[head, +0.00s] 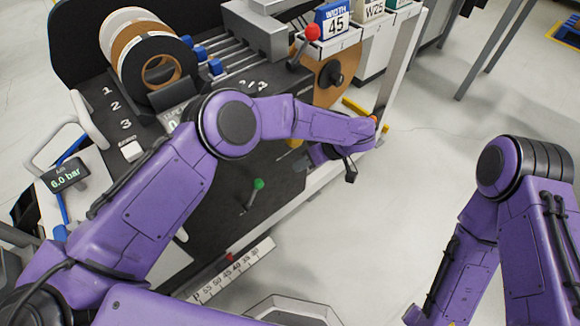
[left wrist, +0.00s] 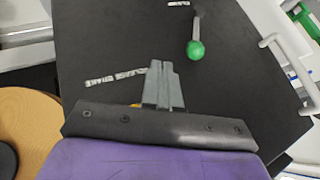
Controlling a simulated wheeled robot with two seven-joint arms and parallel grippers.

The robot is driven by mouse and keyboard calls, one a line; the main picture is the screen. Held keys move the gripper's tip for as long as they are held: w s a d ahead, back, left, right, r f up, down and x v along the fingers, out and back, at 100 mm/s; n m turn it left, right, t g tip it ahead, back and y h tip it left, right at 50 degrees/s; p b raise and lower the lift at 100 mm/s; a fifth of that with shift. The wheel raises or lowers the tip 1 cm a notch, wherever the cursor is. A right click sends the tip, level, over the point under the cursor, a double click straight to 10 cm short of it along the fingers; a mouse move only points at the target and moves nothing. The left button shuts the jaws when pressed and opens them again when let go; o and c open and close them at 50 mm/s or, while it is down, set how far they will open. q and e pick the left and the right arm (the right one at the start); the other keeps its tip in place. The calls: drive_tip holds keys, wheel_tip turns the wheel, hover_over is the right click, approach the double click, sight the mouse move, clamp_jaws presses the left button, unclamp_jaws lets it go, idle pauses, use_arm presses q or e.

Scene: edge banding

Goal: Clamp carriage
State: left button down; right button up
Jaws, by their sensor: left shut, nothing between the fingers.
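A lever with a green knob (head: 258,184) stands up from the dark bench top, in the middle of the head view. In the left wrist view the green knob (left wrist: 195,50) is a little above and right of the fingertips, on a thin grey lever. My left gripper (left wrist: 163,85) is shut and empty, apart from the lever, over the dark panel beside white lettering. In the head view my left gripper (head: 303,163) is right of and above the knob, partly hidden by its wrist. My right gripper is out of view. I cannot tell which part is the carriage.
A lever with a red knob (head: 312,32) is at the back. A white scale (head: 230,270) with a red pointer lies along the front edge. Edge-band rolls (head: 148,60) stand at the back left. A pressure display (head: 66,177) is at left. Right of the bench is open floor.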

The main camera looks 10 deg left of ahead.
use_arm(q)
drive_tip(key=s+a+f+p, duration=0.1)
drive_tip(key=s+a+f, duration=0.1)
drive_tip(key=a+f, duration=0.3)
drive_tip(key=a, duration=0.3)
drive_tip(key=shift+s+a+f, duration=0.15)
drive_tip(key=shift+s+f, duration=0.05)
drive_tip(key=shift+s, duration=0.15)
